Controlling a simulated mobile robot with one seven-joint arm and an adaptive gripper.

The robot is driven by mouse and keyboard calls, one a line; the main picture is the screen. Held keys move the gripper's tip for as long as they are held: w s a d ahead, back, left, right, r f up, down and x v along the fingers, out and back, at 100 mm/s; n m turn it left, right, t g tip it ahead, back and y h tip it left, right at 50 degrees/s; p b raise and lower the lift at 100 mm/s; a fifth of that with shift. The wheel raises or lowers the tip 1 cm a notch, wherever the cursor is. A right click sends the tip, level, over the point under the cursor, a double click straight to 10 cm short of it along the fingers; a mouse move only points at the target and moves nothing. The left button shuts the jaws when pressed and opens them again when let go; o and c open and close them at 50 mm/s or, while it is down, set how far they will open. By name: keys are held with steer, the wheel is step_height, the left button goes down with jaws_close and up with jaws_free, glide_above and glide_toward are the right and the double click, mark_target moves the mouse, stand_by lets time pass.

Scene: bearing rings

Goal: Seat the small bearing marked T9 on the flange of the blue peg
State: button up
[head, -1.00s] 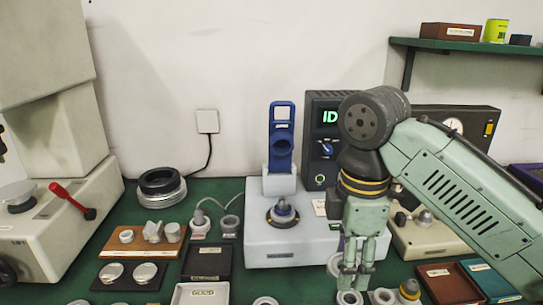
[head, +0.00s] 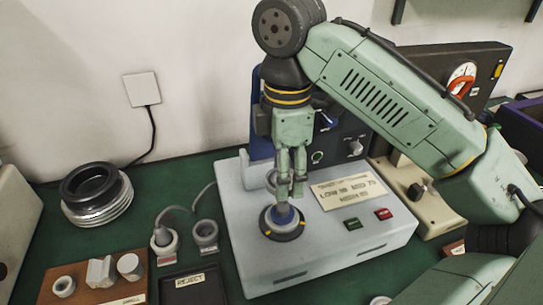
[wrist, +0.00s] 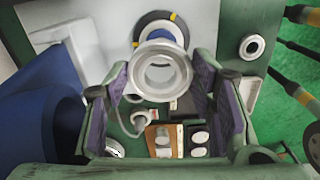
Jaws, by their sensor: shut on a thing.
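My gripper (head: 291,188) is shut on a small pale bearing ring (wrist: 161,78), which sits between the fingers in the wrist view. No T9 mark can be read on it. The blue peg (head: 283,213) stands on a dark round flange (head: 270,230) with yellow marks, on top of the pale machine. My fingertips are above and close to the peg in the head view. In the wrist view the flange (wrist: 147,25) shows beyond the ring, partly hidden by it. Whether the ring touches the peg cannot be told.
The pale machine (head: 330,245) carries a label plate (head: 350,192), a green and a red button. A dark reject tray (head: 188,290), a wooden board (head: 85,285) with parts and two round cups stand to its left. A blue upright stands behind my gripper.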

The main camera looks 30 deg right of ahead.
mark_target(284, 203)
steer(key=shift+s+f+b, duration=0.2)
steer(key=shift+f+b, duration=0.35)
steer(key=shift+b, duration=0.2)
step_height(284, 203, down, 2)
steer(key=b, duration=0.3)
steer(key=shift+w+f, duration=0.1)
steer(key=shift+f, duration=0.05)
steer(key=shift+p, duration=0.95)
stand_by(0.5)
steer(key=shift+f+b, duration=0.65)
steer(key=shift+f, duration=1.25)
steer(key=o, duration=1.4)
steer(key=shift+o, duration=0.2)
